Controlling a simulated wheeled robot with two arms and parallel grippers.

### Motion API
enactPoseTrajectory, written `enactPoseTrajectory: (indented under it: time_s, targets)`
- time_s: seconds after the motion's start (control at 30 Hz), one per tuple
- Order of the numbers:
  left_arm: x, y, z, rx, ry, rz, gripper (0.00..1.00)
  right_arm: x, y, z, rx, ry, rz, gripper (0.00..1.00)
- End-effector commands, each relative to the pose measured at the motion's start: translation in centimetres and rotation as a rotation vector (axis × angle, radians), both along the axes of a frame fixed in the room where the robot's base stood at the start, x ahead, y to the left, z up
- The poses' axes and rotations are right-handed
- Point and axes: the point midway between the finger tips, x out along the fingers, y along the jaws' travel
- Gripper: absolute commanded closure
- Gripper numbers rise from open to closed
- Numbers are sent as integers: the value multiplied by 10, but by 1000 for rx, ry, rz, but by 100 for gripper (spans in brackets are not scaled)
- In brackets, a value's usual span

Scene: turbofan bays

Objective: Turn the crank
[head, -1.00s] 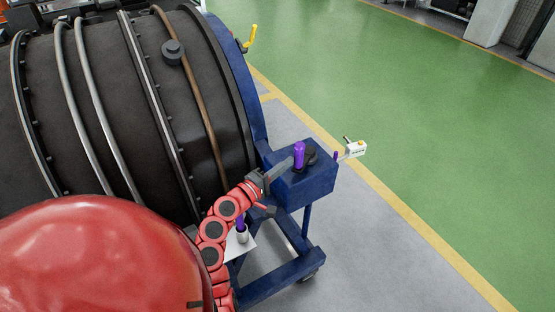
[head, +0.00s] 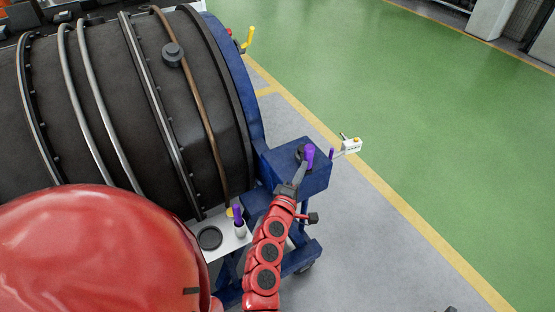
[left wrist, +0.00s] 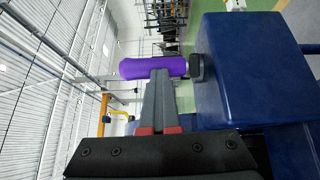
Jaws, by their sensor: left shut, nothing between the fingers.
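The crank has a purple handle (head: 310,153) and a dark hub (head: 299,152) on top of a blue box (head: 308,184) at the side of the engine stand. My left gripper (head: 300,175) is at the near side of the handle, shut with nothing between its fingers. In the left wrist view, the purple handle (left wrist: 150,67) lies across the picture, just beyond the tips of my shut left gripper (left wrist: 160,76). I cannot tell whether the fingertips touch the handle. The hub (left wrist: 196,68) shows to its right, beside the blue box (left wrist: 238,70). My right gripper is not in view.
The dark engine barrel (head: 105,105) fills the left. A white shelf (head: 226,243) below it carries a cup with a purple-handled tool (head: 238,222). A small white box (head: 351,146) sticks out beyond the blue box. The green floor (head: 430,120) to the right is clear.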

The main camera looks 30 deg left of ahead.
Motion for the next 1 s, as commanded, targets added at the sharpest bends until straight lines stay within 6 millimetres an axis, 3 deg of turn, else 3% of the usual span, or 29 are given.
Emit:
enactPoseTrajectory:
  time_s: [0.2, 0.4, 1.0]
  targets:
    - [8, -11, 4, -2, -7, 2, 100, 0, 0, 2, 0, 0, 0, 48]
    - [16, -25, 3, -6, -6, 123, 100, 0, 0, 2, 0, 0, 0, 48]
    - [26, -35, 0, -1, 0, 128, 100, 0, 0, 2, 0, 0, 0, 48]
